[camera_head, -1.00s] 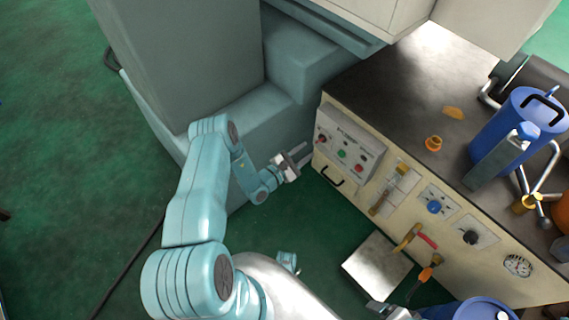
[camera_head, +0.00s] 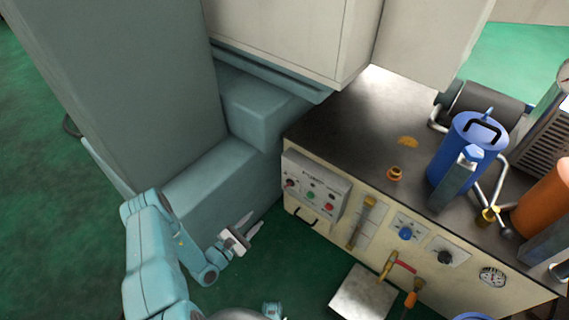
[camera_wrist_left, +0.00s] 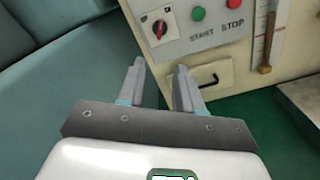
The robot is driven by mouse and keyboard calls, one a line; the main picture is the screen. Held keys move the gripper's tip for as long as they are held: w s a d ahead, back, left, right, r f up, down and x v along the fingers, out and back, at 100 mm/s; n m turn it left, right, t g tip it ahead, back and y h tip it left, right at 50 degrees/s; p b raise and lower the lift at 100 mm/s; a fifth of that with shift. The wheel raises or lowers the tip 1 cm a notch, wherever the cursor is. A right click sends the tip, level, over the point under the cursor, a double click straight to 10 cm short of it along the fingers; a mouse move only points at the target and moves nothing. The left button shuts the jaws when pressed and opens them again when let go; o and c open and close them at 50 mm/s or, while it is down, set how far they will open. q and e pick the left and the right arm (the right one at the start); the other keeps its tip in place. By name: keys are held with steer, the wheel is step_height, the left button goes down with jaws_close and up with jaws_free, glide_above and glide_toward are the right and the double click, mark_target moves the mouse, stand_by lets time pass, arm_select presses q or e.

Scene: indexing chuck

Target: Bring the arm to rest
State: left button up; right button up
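My left gripper (camera_head: 251,226) is in front of the machine, to the left of the cream control panel (camera_head: 315,187). In the left wrist view my left gripper (camera_wrist_left: 158,68) has its two fingers apart with nothing between them. The panel, with a red rotary switch, a green START button and a red STOP button, also shows beyond the fingertips in the left wrist view (camera_wrist_left: 190,24). The fingers look apart from the panel and from the dark handle below it (camera_wrist_left: 208,80). My right gripper is not in view.
The dark bench top (camera_head: 350,130) carries a blue cylinder (camera_head: 465,150) and a small orange fitting (camera_head: 395,174). An orange cylinder (camera_head: 545,212) stands at the right. A metal plate (camera_head: 362,296) lies low in front. Teal machine casing (camera_head: 225,185) is close behind my left gripper. Green floor is open at left.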

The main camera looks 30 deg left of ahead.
arm_select(q)
steer(key=shift+d, duration=0.1)
steer(key=s+d+r+m+g+h, duration=0.1)
steer(key=s+d+m+g+h, duration=0.3)
steer(key=d, duration=0.4)
steer(key=s+d+m+g+h, duration=0.1)
steer(key=d+m+g+h, duration=0.3)
steer(key=d, duration=0.4)
steer(key=s+d+r+m+g+h, duration=0.1)
steer(key=s+d+m+g+h, duration=0.25)
steer(key=d+g, duration=0.35)
steer(key=s+d+f+m+g+y, duration=0.1)
steer(key=s+m+g+y, duration=0.55)
steer(key=s+m, duration=0.35)
steer(key=w+d+r+m+t+y, duration=0.1)
steer(key=w+r+m+t+y, duration=0.25)
steer(key=w+m, duration=0.25)
step_height(320, 180, up, 22)
steer(key=p, duration=2.3)
steer(key=shift+s+h, duration=0.15)
steer(key=shift+h, duration=0.3)
steer(key=shift+n, duration=0.25)
